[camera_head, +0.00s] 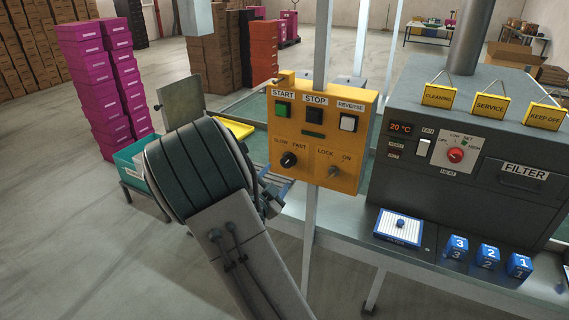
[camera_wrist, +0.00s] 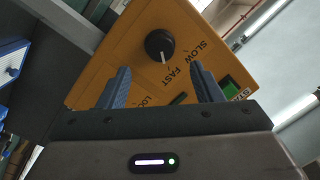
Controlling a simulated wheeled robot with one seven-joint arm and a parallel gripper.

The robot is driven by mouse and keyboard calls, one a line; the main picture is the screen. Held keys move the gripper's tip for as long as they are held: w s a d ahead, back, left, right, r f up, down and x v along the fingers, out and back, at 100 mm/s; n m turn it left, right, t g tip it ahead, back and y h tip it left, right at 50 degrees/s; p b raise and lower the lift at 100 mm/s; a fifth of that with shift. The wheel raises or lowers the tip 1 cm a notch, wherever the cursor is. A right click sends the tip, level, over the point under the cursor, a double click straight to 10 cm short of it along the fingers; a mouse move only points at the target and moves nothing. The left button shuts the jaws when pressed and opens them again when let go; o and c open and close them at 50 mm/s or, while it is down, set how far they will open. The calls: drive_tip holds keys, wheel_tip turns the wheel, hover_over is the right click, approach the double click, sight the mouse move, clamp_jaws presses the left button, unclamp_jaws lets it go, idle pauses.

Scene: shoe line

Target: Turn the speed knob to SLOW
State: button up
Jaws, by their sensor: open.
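The black speed knob (camera_head: 289,160) sits low on the left of the yellow control panel (camera_head: 312,112), under the SLOW and FAST labels. In the wrist view the knob (camera_wrist: 160,45) shows a white pointer mark toward the picture's bottom, nearer the FAST label than SLOW. My gripper (camera_head: 275,180) is just in front of the panel, a little below and left of the knob. In the wrist view its blue fingers (camera_wrist: 163,80) are apart and empty. The knob lies beyond the fingertips, roughly in line with the gap; no contact shows.
The panel also carries START (camera_head: 283,109), STOP (camera_head: 314,115) and REVERSE (camera_head: 348,122) buttons and a LOCK/ON switch (camera_head: 333,171) right of the knob. A grey machine (camera_head: 490,150) stands to the right. Numbered blue blocks (camera_head: 488,256) lie on the bench.

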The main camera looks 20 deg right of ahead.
sight(286, 164)
drive_tip(key=p+x, duration=0.1)
drive_tip(key=x, duration=0.7)
drive_tip(key=shift+s, duration=0.1)
drive_tip(key=c, duration=1)
